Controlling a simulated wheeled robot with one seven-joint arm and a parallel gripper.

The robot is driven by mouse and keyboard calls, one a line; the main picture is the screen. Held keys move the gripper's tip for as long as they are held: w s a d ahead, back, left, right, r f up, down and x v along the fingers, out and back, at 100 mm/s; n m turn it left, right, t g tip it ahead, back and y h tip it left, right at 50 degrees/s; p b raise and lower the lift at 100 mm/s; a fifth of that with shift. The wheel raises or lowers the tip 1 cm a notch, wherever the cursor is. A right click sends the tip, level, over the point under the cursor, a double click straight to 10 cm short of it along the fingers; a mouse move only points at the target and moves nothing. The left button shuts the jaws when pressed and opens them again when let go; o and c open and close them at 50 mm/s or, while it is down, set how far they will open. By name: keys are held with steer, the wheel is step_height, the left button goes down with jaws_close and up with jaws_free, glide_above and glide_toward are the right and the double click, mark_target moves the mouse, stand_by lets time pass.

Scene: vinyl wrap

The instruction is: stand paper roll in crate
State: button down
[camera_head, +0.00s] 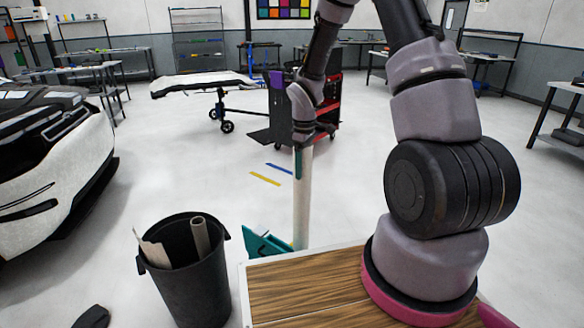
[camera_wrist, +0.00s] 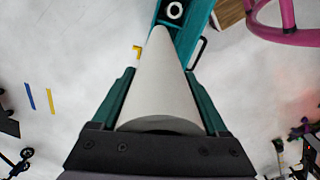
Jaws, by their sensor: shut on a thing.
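My gripper (camera_head: 300,178) is shut on a long pale paper roll (camera_head: 301,215). The roll hangs upright below it. In the wrist view the roll (camera_wrist: 160,85) narrows away between the teal fingers (camera_wrist: 160,105). The teal crate (camera_head: 262,243) is low, beside the wooden top, partly hidden by its edge. The roll's lower end is at the crate's right part in the head view. In the wrist view that end overlaps the crate (camera_wrist: 187,42); I cannot tell whether it is inside. A white ring-shaped end (camera_wrist: 175,10) shows within the crate.
A black bin (camera_head: 187,285) with a cardboard tube (camera_head: 200,235) and scrap stands left of the crate. A wooden top (camera_head: 305,287) is at the front. A white car (camera_head: 50,160) is at left, a red cart (camera_head: 327,105) behind. Floor between is mostly clear.

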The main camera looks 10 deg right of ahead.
steer(key=a+f+n, duration=0.1)
steer(key=f+n, duration=0.2)
steer(key=f, duration=1.9)
steer(key=a+f+n, duration=0.2)
steer(key=f+n, duration=0.1)
steer(key=f, duration=1.9)
steer(key=shift+a, duration=0.3)
steer(key=shift+f, duration=0.1)
